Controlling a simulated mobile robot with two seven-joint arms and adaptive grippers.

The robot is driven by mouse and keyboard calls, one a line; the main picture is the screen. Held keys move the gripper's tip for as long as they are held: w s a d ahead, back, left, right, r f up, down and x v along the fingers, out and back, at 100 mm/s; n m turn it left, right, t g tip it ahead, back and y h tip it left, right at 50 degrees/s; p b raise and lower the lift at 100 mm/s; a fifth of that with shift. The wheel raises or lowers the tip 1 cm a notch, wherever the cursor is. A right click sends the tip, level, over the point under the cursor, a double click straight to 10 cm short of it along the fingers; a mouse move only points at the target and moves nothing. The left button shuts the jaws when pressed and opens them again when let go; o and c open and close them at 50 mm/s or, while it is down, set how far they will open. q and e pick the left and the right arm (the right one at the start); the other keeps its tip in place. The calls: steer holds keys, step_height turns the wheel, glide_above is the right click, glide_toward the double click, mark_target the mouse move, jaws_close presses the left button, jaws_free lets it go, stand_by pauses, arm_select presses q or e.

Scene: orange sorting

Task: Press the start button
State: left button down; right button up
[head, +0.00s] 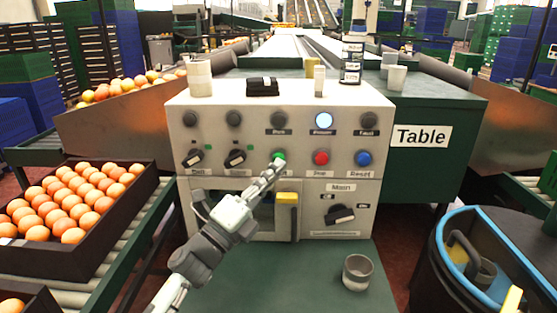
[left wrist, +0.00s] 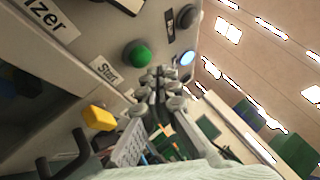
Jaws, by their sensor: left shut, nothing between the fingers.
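The green start button (head: 280,156) is on the front of the light grey control panel (head: 345,98), left of the red stop button (head: 320,158). My left gripper (head: 275,167) is shut and empty, its fingertips just below the green button and partly covering it and its label. In the left wrist view the green button (left wrist: 137,53) stands out from the panel above the "Start" label (left wrist: 103,70). The shut fingers (left wrist: 158,76) show beside it there, with a small gap in the picture. I cannot tell whether they touch it. My right gripper is not in view.
A blue button (head: 363,158) and black rotary switches (head: 340,214) share the panel. A yellow-topped handle (head: 287,198) is below the start button. A cup (head: 357,272) stands on the green surface in front. A crate of oranges (head: 120,218) is at left, a blue-rimmed bin (head: 447,222) at right.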

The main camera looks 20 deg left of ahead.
arm_select(q)
steer(key=shift+w, duration=0.15)
stand_by(0.6)
steer(key=shift+w+a, duration=0.15)
steer(key=shift+w, duration=0.1)
steer(key=shift+w+a, duration=0.15)
steer(key=shift+w, duration=0.4)
stand_by(0.7)
stand_by(0.3)
steer(key=shift+s+d, duration=0.25)
steer(key=shift+s, duration=0.7)
steer(key=shift+s+d, duration=0.25)
steer(key=shift+s, duration=0.55)
steer(key=shift+s+d, duration=0.2)
steer(key=shift+s, duration=0.6)
steer(key=shift+s+d, duration=0.25)
steer(key=shift+s, duration=0.55)
